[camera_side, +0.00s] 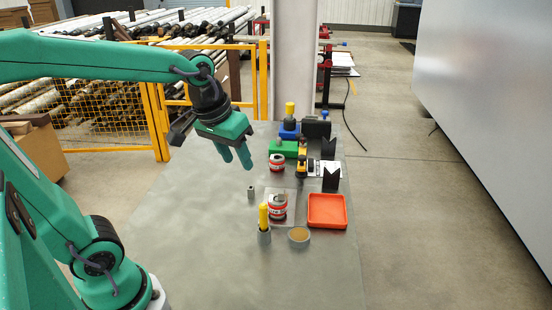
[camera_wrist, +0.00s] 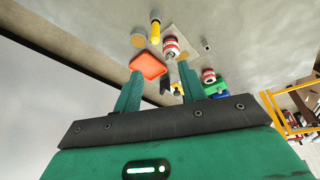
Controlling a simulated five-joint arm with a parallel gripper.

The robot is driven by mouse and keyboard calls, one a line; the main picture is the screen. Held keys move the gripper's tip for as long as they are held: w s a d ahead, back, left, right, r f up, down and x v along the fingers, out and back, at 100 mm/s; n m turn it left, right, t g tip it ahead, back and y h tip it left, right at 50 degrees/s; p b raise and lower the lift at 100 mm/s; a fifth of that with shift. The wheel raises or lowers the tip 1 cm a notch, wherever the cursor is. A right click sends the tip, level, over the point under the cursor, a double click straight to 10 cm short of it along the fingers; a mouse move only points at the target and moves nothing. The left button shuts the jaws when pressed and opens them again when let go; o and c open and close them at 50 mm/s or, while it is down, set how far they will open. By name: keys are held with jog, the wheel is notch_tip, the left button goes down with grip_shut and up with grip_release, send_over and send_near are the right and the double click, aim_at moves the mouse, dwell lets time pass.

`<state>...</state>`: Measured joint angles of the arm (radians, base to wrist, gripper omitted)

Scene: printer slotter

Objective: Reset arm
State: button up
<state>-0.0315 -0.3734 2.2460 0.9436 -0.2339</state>
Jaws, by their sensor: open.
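My gripper (camera_side: 236,157) is green and hangs above the grey table (camera_side: 190,215), to the left of the objects. It is open and empty, and touches nothing. In the wrist view, its two green fingers (camera_wrist: 158,82) stand apart, with the table's objects beyond them. The arm reaches in from the left of the side view.
A red tray (camera_side: 327,211), two red-and-white cans (camera_side: 278,207) (camera_side: 277,163), a yellow-topped cylinder (camera_side: 264,222), a round dish (camera_side: 299,236), a small grey piece (camera_side: 251,192) and a green block (camera_side: 284,149) stand on the right. The table's left part is clear. A yellow fence (camera_side: 160,120) stands behind.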

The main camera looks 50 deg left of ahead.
jog(key=s+m+t, duration=0.1)
jog(key=s+m, duration=0.2)
jog(key=s, duration=0.4)
jog(key=shift+s+d+f+t, duration=0.2)
jog(key=shift+s+d+t, duration=0.1)
jog(key=shift+d+t, duration=0.15)
dwell(1.1)
